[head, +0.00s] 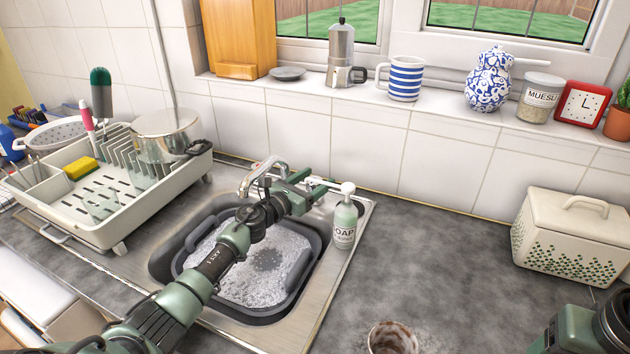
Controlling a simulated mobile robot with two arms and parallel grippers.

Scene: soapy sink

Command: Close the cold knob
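The chrome tap (262,174) stands behind the sink (330,240), its spout arching over the basin. My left gripper (304,180) is just right of the tap at the sink's back edge, beside the soap bottle. I cannot make out whether its fingers are apart or closed, or whether they touch anything. The cold knob cannot be made out; my gripper and wrist cover the area right of the tap's base. Only part of my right arm shows at the bottom right corner; its fingertips are out of view.
A soap bottle (345,220) stands close right of my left gripper. A grey tub (186,262) with foamy water sits in the sink. A dish rack (120,215) with a pot (166,135) is left. A bread bin (570,240) is right. A brown-stained cup (391,338) stands in front.

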